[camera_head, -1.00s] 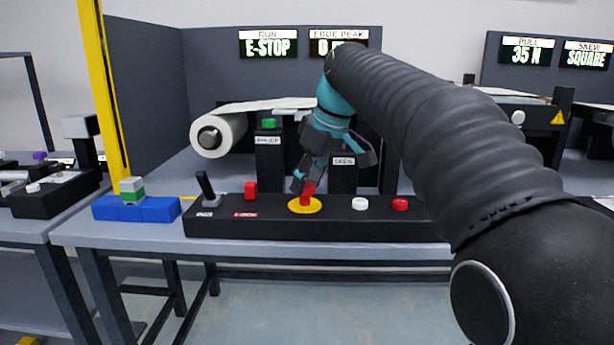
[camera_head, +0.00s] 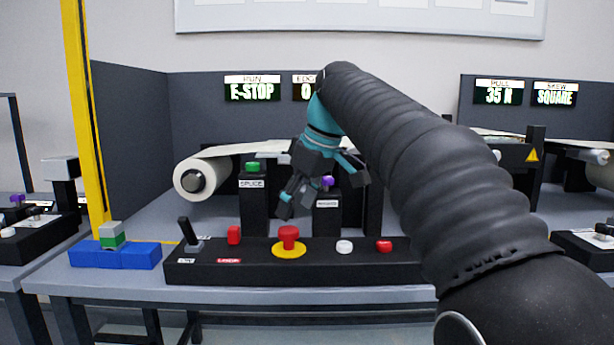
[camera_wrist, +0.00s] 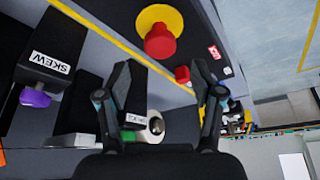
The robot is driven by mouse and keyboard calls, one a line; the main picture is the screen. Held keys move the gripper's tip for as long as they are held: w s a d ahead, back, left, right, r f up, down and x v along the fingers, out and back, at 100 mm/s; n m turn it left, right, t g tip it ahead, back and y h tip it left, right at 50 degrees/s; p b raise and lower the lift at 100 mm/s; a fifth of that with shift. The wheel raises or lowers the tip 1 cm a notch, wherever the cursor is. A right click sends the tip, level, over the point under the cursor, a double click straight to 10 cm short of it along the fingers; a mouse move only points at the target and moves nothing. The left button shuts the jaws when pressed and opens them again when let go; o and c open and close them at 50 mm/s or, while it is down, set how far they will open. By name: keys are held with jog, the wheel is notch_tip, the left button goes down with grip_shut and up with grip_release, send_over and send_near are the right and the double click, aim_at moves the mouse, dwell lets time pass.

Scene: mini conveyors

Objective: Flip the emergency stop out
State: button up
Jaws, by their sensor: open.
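The emergency stop (camera_head: 289,237) is a red mushroom button on a yellow round base, on the black control panel (camera_head: 340,271). It stands upright, and a short red stem shows under its cap. In the wrist view the red cap (camera_wrist: 160,42) is beyond the fingertips, near the top. My gripper (camera_head: 290,202) is above and a little behind the button, apart from it. In the wrist view my gripper (camera_wrist: 170,78) has its two fingers spread with nothing between them at the tips. The display (camera_head: 252,91) reads E-STOP.
Behind stand a green-topped SPLICE post (camera_head: 253,195) and a purple-topped post (camera_head: 327,210). A paper roll (camera_head: 205,177) lies back left.

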jog(key=v, duration=0.7)
jog(key=shift+r, duration=0.25)
jog(key=shift+s+d, duration=0.1)
jog(key=s+d+f+m+t+h, duration=0.1)
jog(key=s+d+f+m, duration=0.2)
jog(key=s+f, duration=0.5)
jog(key=s+d+f+m+t+h, duration=0.1)
jog(key=s+d+f+m, duration=0.3)
jog(key=s+f, duration=0.4)
jog(key=s+d+f+m+h, duration=0.1)
jog(key=s+d+f+m, duration=0.2)
jog(key=s+f, duration=0.6)
notch_tip(320, 180, down, 7)
jog(key=shift+d+r+t+h, duration=0.2)
jog(key=shift+d+t+h, duration=0.15)
jog(key=shift+d, duration=0.85)
